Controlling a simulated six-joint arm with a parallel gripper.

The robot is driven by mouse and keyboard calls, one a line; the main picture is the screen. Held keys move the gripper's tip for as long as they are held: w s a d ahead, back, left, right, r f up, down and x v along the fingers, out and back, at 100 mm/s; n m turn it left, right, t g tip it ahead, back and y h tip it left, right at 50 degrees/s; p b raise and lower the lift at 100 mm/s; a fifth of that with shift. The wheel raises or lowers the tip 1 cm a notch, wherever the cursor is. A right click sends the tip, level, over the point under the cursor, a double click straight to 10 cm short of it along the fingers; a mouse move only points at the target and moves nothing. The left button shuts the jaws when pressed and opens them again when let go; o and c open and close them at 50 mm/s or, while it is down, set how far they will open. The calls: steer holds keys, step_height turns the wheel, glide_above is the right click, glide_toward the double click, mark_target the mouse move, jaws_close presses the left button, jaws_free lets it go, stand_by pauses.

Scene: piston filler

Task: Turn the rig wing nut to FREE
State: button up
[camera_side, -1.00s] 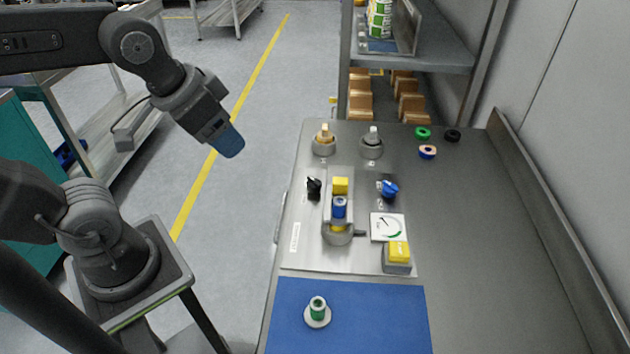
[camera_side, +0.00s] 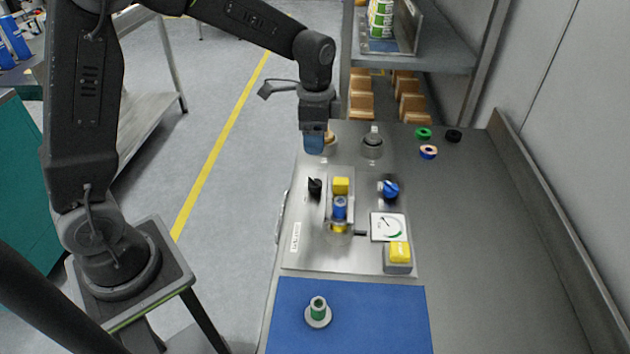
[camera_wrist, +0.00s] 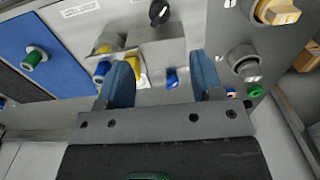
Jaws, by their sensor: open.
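I cannot tell for certain which fitting is the rig wing nut. A blue winged knob (camera_side: 388,190) sits on the metal plate right of the filler (camera_side: 340,205); it shows in the wrist view (camera_wrist: 170,78) between my fingers, farther off. A black knob (camera_side: 315,187) sits left of the filler and also shows in the wrist view (camera_wrist: 159,12). A tan-handled knob (camera_wrist: 280,12) and a grey-handled knob (camera_side: 372,140) stand on round bases at the far end. My gripper (camera_side: 315,143) is open, empty, and partly hides the tan one. No FREE marking is readable.
A gauge (camera_side: 388,227) and a yellow-topped block (camera_side: 398,254) sit on the plate's right. A green spool (camera_side: 318,311) stands on the blue mat (camera_side: 385,320). Several rings, including a green one (camera_side: 423,133), lie far right. The bench's right side is clear.

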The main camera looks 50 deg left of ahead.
mark_target(315, 183)
step_height(315, 183, down, 13)
stand_by(0.4)
steer(key=shift+c, duration=0.2)
steer(key=c, duration=0.9)
steer(key=shift+n, duration=0.8)
steer(key=o, duration=0.9)
steer(key=shift+o, duration=0.2)
step_height(315, 183, up, 14)
steer(key=shift+f, duration=0.1)
